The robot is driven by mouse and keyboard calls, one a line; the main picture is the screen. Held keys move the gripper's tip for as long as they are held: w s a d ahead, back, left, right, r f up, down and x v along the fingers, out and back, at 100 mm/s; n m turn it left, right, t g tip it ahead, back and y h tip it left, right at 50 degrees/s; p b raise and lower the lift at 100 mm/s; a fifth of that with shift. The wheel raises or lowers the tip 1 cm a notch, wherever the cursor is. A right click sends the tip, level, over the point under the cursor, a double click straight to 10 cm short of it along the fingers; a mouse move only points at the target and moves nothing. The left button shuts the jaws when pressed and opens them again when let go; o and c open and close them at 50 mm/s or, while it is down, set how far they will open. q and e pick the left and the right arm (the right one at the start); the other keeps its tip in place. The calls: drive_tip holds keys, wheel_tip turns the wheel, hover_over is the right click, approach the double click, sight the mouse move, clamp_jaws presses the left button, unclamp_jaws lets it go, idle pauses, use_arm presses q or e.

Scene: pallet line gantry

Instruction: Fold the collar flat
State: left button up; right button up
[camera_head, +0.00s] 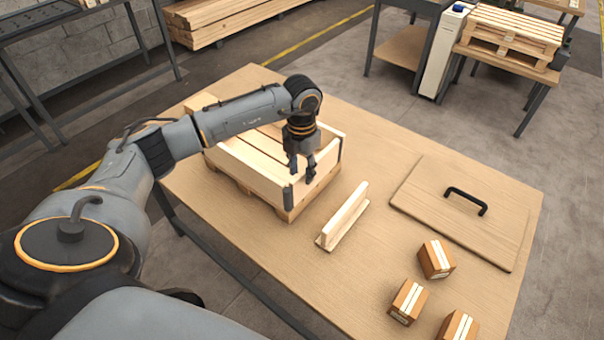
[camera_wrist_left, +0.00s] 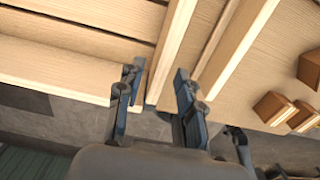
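The wooden collar (camera_head: 243,168) stands with raised walls on a small pallet (camera_head: 283,210) on the table, with dark brackets at its corners. My left gripper (camera_head: 302,176) points down at the collar's right wall. In the left wrist view, its two fingers (camera_wrist_left: 158,82) are apart, one on each side of a board (camera_wrist_left: 174,38) that looks like this wall. Gaps show between board and fingers, so it appears not clamped. Part of the wall is hidden behind the gripper in the head view. My right gripper is not in view.
A loose L-shaped wooden piece (camera_head: 345,214) lies right of the pallet. A flat wooden lid (camera_head: 430,200) with a black handle (camera_head: 466,199) lies farther right. Three small cardboard boxes (camera_head: 436,260) stand near the front right edge. Bare tabletop (camera_head: 385,165) lies between collar and lid.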

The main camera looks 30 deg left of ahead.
use_arm(q)
drive_tip(key=shift+f, duration=1.3)
clamp_jaws()
